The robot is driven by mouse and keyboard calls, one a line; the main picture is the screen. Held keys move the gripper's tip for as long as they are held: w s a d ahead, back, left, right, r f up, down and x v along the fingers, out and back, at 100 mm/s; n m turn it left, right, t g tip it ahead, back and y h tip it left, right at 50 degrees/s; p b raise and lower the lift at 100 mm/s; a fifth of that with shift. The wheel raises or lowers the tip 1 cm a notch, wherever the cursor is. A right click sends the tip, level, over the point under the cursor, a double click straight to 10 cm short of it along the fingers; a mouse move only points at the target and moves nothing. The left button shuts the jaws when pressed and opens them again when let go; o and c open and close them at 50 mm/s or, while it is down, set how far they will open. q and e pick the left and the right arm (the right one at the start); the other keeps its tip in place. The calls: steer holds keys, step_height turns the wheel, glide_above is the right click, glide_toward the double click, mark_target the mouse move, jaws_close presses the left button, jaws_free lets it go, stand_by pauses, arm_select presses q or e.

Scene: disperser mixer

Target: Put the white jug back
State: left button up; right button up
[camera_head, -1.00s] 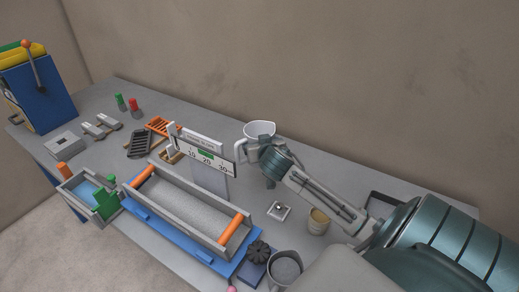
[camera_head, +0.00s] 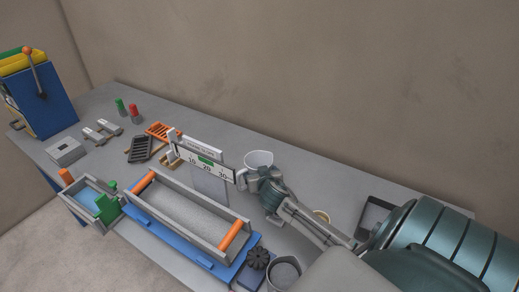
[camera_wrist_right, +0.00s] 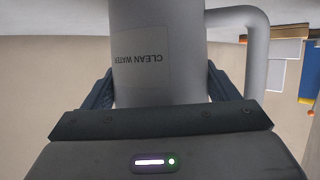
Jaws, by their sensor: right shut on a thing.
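The white jug (camera_head: 259,159) is near the back edge of the bench, right of the scale panel, with its open rim up. My right gripper (camera_head: 262,176) is shut on it. In the right wrist view the jug (camera_wrist_right: 160,35) fills the space between my fingers (camera_wrist_right: 160,88), with an upside-down "CLEAN WATER" label and a handle on the right. My gripper and arm hide the jug's lower part in the head view, so I cannot tell if it touches the bench. My left gripper is not in view.
A white numbered scale panel (camera_head: 206,165) stands just left of the jug. A grey trough with orange rollers (camera_head: 190,212) lies in front. A grey cup (camera_head: 284,272) stands near the front edge.

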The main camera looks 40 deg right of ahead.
steer(key=o, duration=1.1)
steer(key=shift+s+a+r+p, duration=0.1)
steer(key=shift+s+r+p, duration=0.1)
steer(key=shift+p, duration=0.1)
steer(key=p+v, duration=0.5)
steer(key=v, duration=0.6)
steer(key=shift+s+a, duration=0.2)
